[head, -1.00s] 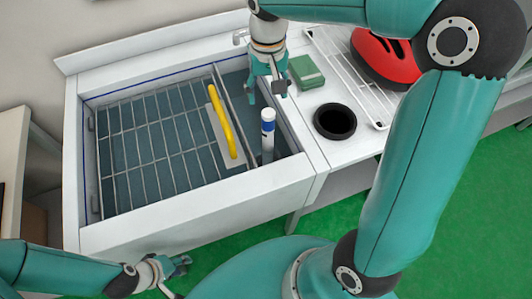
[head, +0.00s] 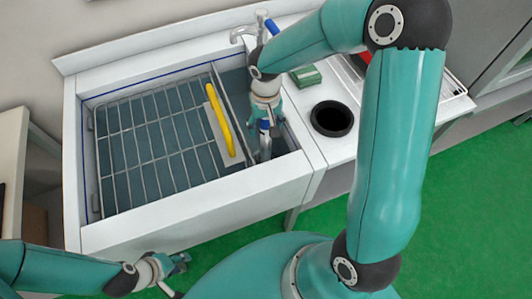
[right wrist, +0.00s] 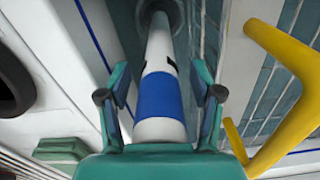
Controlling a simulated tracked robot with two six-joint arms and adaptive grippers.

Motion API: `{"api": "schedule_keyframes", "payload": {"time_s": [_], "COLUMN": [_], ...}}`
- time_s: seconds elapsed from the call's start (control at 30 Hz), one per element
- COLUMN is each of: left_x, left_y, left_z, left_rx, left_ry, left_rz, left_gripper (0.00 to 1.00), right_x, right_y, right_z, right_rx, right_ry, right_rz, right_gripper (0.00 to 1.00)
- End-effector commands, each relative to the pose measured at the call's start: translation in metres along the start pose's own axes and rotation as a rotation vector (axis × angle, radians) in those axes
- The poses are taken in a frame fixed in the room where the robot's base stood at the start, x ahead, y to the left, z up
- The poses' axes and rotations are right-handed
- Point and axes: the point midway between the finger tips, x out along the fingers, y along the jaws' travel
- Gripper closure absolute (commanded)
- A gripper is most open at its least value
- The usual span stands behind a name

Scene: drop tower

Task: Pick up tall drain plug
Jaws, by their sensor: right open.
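The tall drain plug (head: 265,151) is a white upright tube with a blue band, standing in the narrow right compartment of the sink (head: 190,205). In the right wrist view the plug (right wrist: 160,97) runs between the fingers, its far end at a dark round drain. My right gripper (head: 265,127) is open around the plug's upper part, and it also shows in the right wrist view (right wrist: 161,90) with a gap at each side of the plug. My left gripper (head: 178,266) is open and empty, low at the left, in front of the sink.
A yellow handle (head: 219,120) stands on the wire rack (head: 140,155), left of the plug beyond a divider. Right of the sink are a green block (head: 306,76), a round black opening (head: 332,118) and a drying rack. A faucet (head: 243,36) is behind.

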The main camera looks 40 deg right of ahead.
Motion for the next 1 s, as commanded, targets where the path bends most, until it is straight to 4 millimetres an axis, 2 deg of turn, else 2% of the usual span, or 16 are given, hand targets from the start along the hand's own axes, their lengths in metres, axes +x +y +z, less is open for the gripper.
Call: {"api": "schedule_keyframes", "payload": {"time_s": [0.27,0.63,1.0], "left_x": [-0.0001,0.0,-0.0001], "left_y": [0.0,0.0,0.0], "left_z": [0.0001,0.0001,0.0001], "left_rx": [0.0,0.0,0.0], "left_ry": [0.0,0.0,0.0], "left_rz": [0.0,0.0,0.0], "left_gripper": [0.6,0.6,0.6], "right_x": [0.0036,0.0036,0.0031], "right_y": [0.0002,0.0003,0.0], "right_z": [0.0002,0.0005,0.0002], "right_rx": [0.001,0.001,0.001], "right_ry": [0.0,-0.001,-0.001], "right_rz": [0.0,0.0,0.0], "right_gripper": [0.36,0.98,1.0]}}
